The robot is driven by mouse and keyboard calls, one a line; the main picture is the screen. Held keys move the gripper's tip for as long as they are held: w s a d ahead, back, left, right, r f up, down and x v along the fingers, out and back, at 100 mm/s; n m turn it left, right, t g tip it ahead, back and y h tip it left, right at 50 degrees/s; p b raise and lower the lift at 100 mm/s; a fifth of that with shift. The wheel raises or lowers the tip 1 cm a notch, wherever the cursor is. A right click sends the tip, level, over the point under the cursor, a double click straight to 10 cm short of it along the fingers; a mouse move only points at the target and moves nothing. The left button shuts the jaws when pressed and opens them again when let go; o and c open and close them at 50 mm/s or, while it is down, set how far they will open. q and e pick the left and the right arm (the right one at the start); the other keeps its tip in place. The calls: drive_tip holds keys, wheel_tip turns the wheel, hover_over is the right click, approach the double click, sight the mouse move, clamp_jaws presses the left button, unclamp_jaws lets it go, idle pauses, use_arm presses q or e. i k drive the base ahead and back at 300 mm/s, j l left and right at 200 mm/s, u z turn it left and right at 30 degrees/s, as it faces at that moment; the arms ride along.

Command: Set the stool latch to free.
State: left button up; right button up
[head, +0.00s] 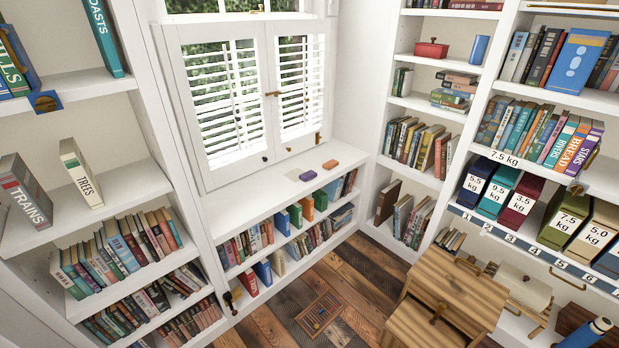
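A wooden step stool (460,287) stands on the floor at the lower right, in front of the right shelves. Its upper plank top and a lower step (412,328) show; the picture's bottom edge cuts off the rest. A small brass-coloured fitting (437,313) sits at the front of the stool, where the upper part meets the lower step. I cannot tell if it is the latch, or how it is set. Another small metal piece shows at the stool's back edge. Neither of my grippers is in view.
A bookshelf with labelled weight boxes (518,203) stands behind the stool. A blue bottle-like cylinder (582,335) is at the bottom right. A low window bench (260,203) holds books underneath. The plank floor (350,285) left of the stool is mostly clear, with a small patterned panel (321,313).

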sight(442, 307)
drive_tip(key=z, duration=1.3)
